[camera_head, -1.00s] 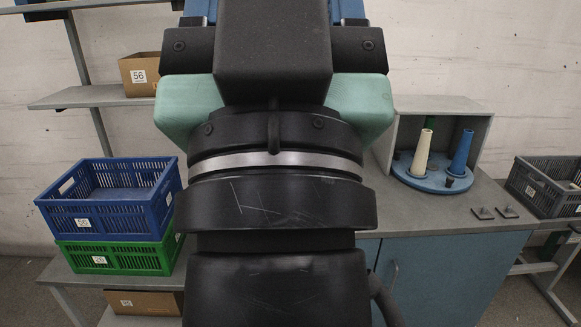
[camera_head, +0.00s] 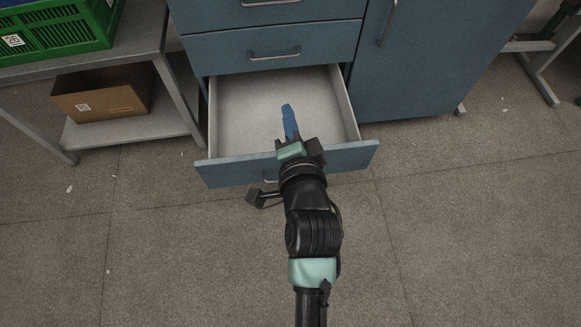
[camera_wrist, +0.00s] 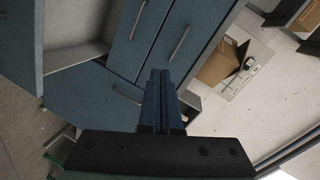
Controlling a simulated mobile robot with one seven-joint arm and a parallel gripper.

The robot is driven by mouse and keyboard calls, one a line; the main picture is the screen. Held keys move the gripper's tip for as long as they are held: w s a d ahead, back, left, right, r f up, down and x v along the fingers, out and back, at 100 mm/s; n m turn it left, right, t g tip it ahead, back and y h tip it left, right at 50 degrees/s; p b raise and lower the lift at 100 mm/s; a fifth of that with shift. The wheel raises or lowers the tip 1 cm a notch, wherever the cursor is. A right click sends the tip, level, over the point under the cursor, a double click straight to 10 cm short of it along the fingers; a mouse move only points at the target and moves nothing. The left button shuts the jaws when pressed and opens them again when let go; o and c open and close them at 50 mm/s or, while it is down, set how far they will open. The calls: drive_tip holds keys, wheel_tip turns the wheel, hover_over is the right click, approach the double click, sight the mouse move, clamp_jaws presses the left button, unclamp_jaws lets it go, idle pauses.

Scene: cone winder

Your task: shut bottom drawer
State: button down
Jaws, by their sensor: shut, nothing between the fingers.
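The bottom drawer (camera_head: 243,104) of the blue cabinet is pulled well out and looks empty. Its blue front panel (camera_head: 226,173) has a handle (camera_head: 268,176), partly hidden by my arm. My gripper (camera_head: 288,109) is shut and empty, with its blue fingers pointing toward the cabinet. In the head view it overlaps the drawer's front edge and interior; its height above the drawer is hard to tell. My shut gripper's fingers (camera_wrist: 159,82) also show in the wrist view, pointing toward blue drawer fronts.
The closed drawer above (camera_head: 265,47) has a bar handle. A blue cabinet door (camera_head: 440,55) is at right. At left, a grey rack holds a cardboard box (camera_head: 103,92) and a green crate (camera_head: 60,32). The floor (camera_head: 170,260) before the drawer is clear.

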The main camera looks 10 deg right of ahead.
drive_tip(key=s+f+m+g+b, duration=0.2)
drive_tip(key=s+f+b, duration=0.15)
drive_tip(key=f, duration=0.75)
drive_tip(key=s+f+m+g+b, duration=0.15)
drive_tip(key=s+f, duration=0.35)
drive_tip(key=f, duration=0.6)
drive_tip(key=shift+m, duration=0.45)
drive_tip(key=shift+w+d+r+b+x, duration=0.15)
drive_tip(key=shift+w+r+b+x, duration=0.2)
drive_tip(key=shift+b+x, duration=1.4)
drive_tip(key=shift+w+d+r+b+x, duration=0.1)
drive_tip(key=shift+r+b+x, duration=0.45)
drive_tip(key=shift+x, duration=2.3)
drive_tip(key=shift+w+d+r+b+x, duration=0.2)
drive_tip(key=shift+b+x, duration=1.15)
drive_tip(key=shift+x, duration=0.9)
